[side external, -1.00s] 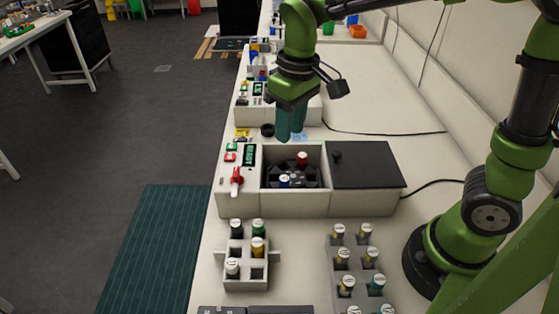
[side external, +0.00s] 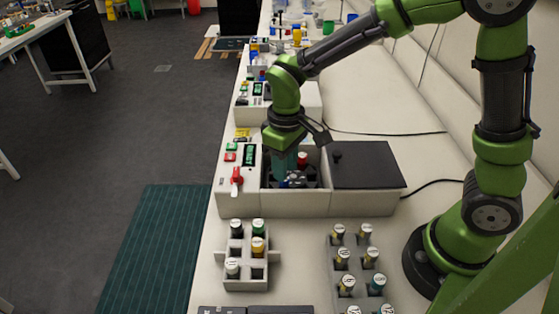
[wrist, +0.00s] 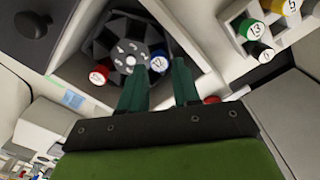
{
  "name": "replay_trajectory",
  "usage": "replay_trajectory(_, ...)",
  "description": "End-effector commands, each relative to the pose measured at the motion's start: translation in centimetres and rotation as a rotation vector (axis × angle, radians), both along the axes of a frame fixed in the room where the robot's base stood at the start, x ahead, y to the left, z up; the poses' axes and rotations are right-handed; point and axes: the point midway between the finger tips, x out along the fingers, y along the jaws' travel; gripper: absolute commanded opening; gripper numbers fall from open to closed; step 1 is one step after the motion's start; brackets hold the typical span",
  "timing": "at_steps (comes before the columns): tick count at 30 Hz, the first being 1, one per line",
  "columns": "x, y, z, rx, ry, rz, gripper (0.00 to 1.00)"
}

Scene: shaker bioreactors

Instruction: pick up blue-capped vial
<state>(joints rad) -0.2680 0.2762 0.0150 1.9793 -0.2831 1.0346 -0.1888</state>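The blue-capped vial (wrist: 159,64) stands in the round black rotor (wrist: 122,50) inside the open machine, its white-topped cap marked with a number. In the side view the blue-capped vial (side external: 294,180) is partly hidden by my gripper (side external: 286,172), which reaches down into the machine's open well. In the wrist view my gripper (wrist: 160,78) is open, its two green fingers apart, with the blue cap showing between and just beyond the fingertips. I cannot tell whether either finger touches it.
A red-capped vial (side external: 303,159) sits in the same rotor. The well's walls (side external: 325,180) and the dark lid (side external: 365,165) lie close by. A red lever (side external: 237,177) stands at the left. Racks of vials, a small one (side external: 245,284) and a larger one (side external: 362,274), stand in front.

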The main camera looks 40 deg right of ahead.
Motion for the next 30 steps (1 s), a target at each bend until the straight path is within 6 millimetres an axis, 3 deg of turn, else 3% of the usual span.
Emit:
replay_trajectory(6, 0.3, -0.1, -3.2, -0.002, 0.006, 0.0, 0.32)
replay_trajectory(11, 0.4, -0.1, -4.8, -0.001, 0.003, -0.001, 0.32)
replay_trajectory(18, 0.4, -0.1, -5.0, 0.0, 0.001, -0.001, 0.32)
replay_trajectory(24, 0.4, -0.1, -5.0, 0.0, 0.001, 0.0, 0.07)
replay_trajectory(30, 0.4, -0.1, -4.9, 0.0, 0.001, 0.0, 0.07)
